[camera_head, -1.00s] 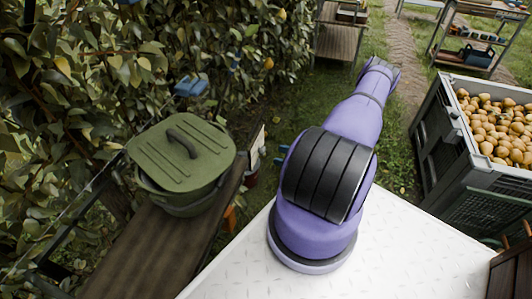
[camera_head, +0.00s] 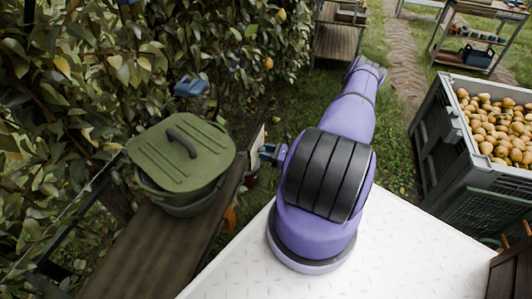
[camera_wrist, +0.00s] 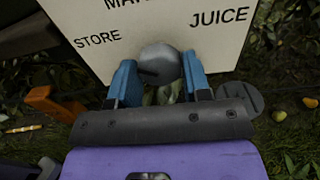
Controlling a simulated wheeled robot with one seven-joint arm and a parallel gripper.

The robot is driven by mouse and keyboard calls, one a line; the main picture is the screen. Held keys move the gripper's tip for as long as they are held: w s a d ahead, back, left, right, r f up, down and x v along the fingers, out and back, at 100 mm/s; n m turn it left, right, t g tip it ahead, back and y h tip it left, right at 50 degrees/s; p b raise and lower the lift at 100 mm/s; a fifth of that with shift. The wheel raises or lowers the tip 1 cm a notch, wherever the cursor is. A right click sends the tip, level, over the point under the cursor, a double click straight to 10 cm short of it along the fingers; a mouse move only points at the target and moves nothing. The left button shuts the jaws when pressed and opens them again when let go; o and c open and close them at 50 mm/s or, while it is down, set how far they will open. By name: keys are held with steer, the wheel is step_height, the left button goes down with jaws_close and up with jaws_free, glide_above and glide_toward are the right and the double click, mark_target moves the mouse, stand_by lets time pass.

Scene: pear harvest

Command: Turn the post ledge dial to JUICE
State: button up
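The dial (camera_wrist: 160,62) is a round grey knob on a pale board (camera_wrist: 223,50) in the wrist view. The board reads STORE at left and JUICE at right, with another word cut off at the top. A dark mark shows on the dial's lower left. My gripper (camera_wrist: 160,74) has its blue fingers on either side of the dial; whether they press on it or stand slightly apart is unclear. In the head view, my gripper (camera_head: 268,153) is beside the board's edge (camera_head: 257,145), and the dial's face is hidden.
A green lidded bin (camera_head: 180,155) stands on a brown ledge (camera_head: 150,245) to the left, near the leafy hedge (camera_head: 80,60). A grey crate of pears (camera_head: 450,140) stands at right. An orange object (camera_wrist: 55,103) lies left of my gripper.

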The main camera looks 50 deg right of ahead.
steer(key=shift+c, duration=0.5)
steer(key=shift+m, duration=0.3)
steer(key=shift+r+m, duration=0.15)
steer(key=shift+m, duration=11.45)
steer(key=o, duration=0.9)
